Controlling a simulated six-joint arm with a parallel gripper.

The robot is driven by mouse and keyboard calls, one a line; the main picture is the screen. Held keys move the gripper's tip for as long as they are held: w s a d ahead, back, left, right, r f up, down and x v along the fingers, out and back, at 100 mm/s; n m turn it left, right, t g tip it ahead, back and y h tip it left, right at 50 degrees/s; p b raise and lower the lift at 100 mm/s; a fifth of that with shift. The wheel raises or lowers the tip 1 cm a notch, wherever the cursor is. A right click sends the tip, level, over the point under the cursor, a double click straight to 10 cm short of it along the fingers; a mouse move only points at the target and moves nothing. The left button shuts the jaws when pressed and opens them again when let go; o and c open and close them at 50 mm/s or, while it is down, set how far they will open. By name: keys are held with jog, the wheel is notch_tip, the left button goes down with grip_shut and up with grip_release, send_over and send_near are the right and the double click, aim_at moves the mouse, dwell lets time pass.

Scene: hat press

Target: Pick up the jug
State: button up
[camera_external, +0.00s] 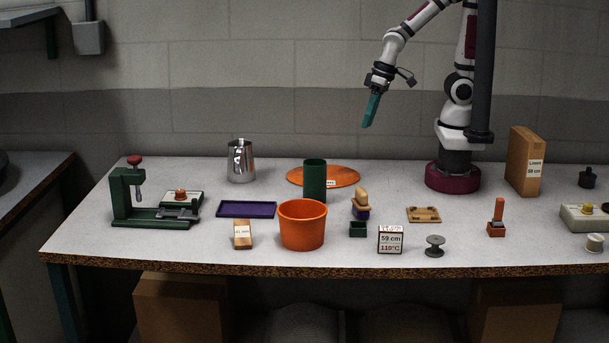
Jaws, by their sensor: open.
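The jug (241,163) is a shiny silver metal vessel standing upright at the back left of the table. Its handle cannot be made out clearly. My gripper (368,115) has teal fingers and points downward, high above the back of the table. It is to the right of the jug and well above it, apart from everything. It is open, and nothing shows between the fingers.
An orange bucket (302,226) and a purple tray (246,209) are in front. A green press (126,196) stands left. Bare table surrounds the jug.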

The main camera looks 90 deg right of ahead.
jog(key=w+a+f+n+t, duration=0.1)
jog(key=w+f+t, duration=0.2)
jog(key=w, duration=0.8)
jog(key=w+a+f+n+t, duration=0.1)
jog(key=w+f, duration=0.4)
jog(key=w, duration=0.6)
jog(key=w+a+f+n+t, duration=0.1)
jog(key=w+f+n+t, duration=0.2)
jog(key=w+t, duration=0.3)
jog(key=shift+r+x, duration=0.2)
jog(key=shift+x, duration=1.3)
jog(key=shift+r+x, duration=0.15)
jog(key=shift+x, duration=1.35)
jog(key=shift+w+a, duration=0.1)
jog(key=shift+a, duration=0.1)
grip_shut()
jog(key=shift+r, duration=0.1)
